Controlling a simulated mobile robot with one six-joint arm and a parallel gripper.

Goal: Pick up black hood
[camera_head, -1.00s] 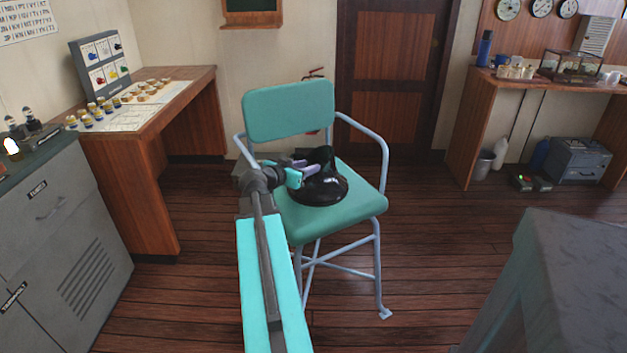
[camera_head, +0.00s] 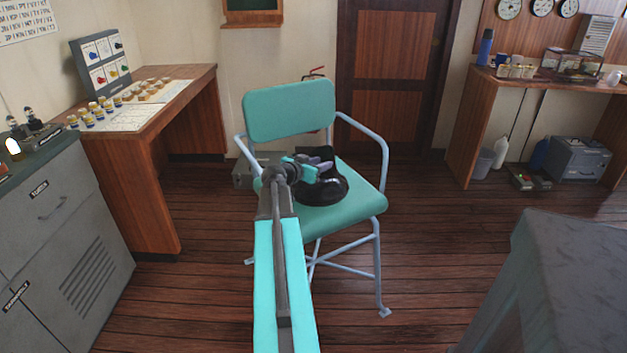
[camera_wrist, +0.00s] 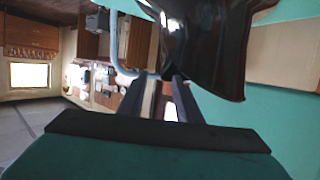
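The black hood (camera_head: 325,190) is a glossy dark piece resting on the teal seat of the chair (camera_head: 355,205). Its raised part stands toward the backrest, partly behind my gripper. My gripper (camera_head: 322,172) is at the hood's left side, above the seat, with its fingers pointing right toward it. In the wrist view, the hood (camera_wrist: 205,50) fills the upper middle, close to the dark fingertips (camera_wrist: 168,82). A gap shows between the two fingers, so the gripper looks open. I cannot tell whether a finger touches the hood.
The chair's pale tubular armrests (camera_head: 372,135) rise on both sides of the seat, and its backrest (camera_head: 290,110) stands behind. A wooden desk (camera_head: 145,150) and grey cabinet (camera_head: 60,230) are at left. A grey console (camera_head: 570,285) is at front right. Some floor between is clear.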

